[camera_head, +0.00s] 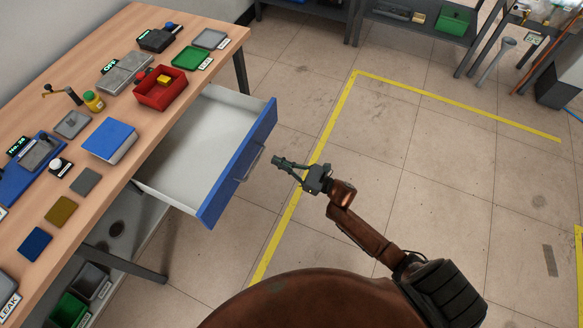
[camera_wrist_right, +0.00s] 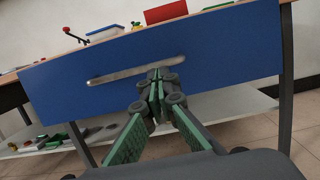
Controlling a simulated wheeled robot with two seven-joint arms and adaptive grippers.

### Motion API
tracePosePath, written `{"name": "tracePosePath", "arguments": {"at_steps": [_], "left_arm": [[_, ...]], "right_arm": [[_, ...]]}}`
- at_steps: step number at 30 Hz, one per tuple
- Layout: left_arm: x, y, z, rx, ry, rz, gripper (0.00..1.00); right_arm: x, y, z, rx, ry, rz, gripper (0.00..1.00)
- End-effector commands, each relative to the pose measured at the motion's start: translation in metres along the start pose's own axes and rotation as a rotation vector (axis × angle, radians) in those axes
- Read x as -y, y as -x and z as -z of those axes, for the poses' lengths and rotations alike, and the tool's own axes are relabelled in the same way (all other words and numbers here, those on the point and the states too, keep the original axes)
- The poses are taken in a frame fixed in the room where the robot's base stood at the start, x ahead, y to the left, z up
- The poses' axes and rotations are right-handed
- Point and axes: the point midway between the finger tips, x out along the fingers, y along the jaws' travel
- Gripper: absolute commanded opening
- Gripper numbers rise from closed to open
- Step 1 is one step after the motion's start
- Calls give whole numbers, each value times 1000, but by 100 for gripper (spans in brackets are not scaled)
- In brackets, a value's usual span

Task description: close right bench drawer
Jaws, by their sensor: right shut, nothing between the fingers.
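The right bench drawer (camera_head: 200,145) is pulled well out from under the wooden bench. It has a white inside that looks empty and a blue front with a grey bar handle (camera_head: 247,163). My right gripper (camera_head: 278,161) is shut and empty, in front of the blue drawer front, close to the handle. In the right wrist view the blue front (camera_wrist_right: 220,55) fills the upper middle, and the shut fingertips (camera_wrist_right: 155,76) overlap the handle (camera_wrist_right: 110,76). I cannot tell whether they touch it. My left gripper is not in view.
The bench top (camera_head: 165,110) carries a red bin (camera_head: 160,95), a green tray (camera_head: 192,58), a blue box (camera_head: 109,140) and several small items. Below it is a shelf with bins (camera_head: 70,309). The tiled floor (camera_head: 430,180) right of the drawer is clear, with yellow tape lines.

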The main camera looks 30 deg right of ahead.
Motion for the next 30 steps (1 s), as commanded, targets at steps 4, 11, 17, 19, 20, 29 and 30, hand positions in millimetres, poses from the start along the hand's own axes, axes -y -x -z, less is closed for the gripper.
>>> {"name": "tracePosePath", "arguments": {"at_steps": [4,11,17,19,20,29,30], "left_arm": [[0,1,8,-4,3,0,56],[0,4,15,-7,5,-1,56],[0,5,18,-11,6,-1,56],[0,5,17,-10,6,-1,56],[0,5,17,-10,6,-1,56],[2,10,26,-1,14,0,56],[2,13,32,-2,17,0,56]], "right_arm": [[0,-21,1,-1,-1,-1,0],[0,-34,1,-1,-1,1,0],[0,-34,1,-1,-1,1,0],[0,-34,1,-1,-1,1,0],[0,-34,1,-1,-1,1,0],[3,-49,6,0,-1,8,0],[5,-54,8,1,0,12,0]]}}
